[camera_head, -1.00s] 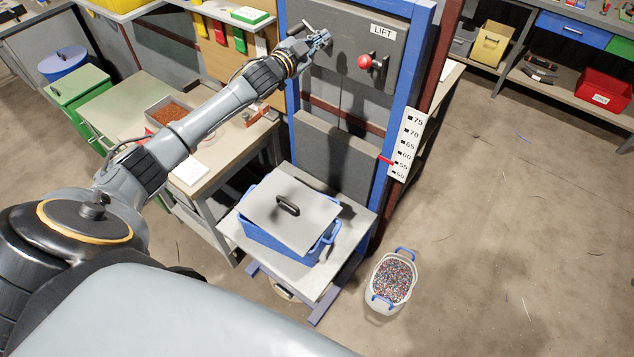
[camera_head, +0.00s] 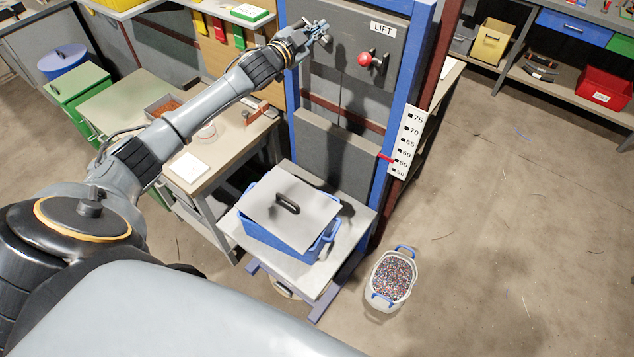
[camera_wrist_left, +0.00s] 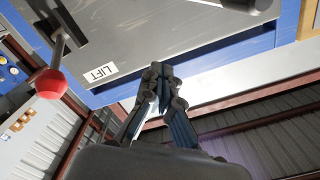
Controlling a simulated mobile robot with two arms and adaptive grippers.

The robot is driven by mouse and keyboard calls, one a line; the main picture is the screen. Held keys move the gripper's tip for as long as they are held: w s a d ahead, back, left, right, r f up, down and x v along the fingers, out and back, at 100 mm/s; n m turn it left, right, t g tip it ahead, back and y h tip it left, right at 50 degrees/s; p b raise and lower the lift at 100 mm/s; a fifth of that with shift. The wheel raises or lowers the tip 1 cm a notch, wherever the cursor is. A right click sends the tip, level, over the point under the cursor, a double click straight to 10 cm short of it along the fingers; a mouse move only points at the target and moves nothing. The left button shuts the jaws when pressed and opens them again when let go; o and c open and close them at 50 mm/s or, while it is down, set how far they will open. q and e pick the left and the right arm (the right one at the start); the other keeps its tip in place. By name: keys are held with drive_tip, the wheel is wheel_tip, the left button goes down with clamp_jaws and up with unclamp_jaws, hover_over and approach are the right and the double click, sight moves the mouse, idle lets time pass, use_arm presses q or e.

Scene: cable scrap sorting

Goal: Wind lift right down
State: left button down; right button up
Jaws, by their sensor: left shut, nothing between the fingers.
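The lift has a blue frame (camera_head: 291,100) and a grey panel (camera_head: 345,38) with a LIFT label (camera_head: 382,29). A lever with a red knob (camera_head: 365,59) sits on the panel and also shows in the left wrist view (camera_wrist_left: 50,83). A dark cylindrical handle (camera_wrist_left: 246,4) shows at the top of that view. The red pointer (camera_head: 385,157) is between 60 and 55 on the white scale (camera_head: 405,142). My left gripper (camera_head: 322,32) is shut and empty near the panel's upper left; its fingers (camera_wrist_left: 161,72) appear apart from the handle. My right gripper is out of view.
A blue crate (camera_head: 262,238) with a grey lid (camera_head: 300,218) stands on the lift platform (camera_head: 318,278). A bucket of granules (camera_head: 390,302) stands on the floor at its right. A workbench (camera_head: 235,140) is left of the lift. The floor at right is mostly clear.

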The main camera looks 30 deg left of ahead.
use_arm(q)
drive_tip(key=s, duration=0.8)
drive_tip(key=shift+a, duration=0.3)
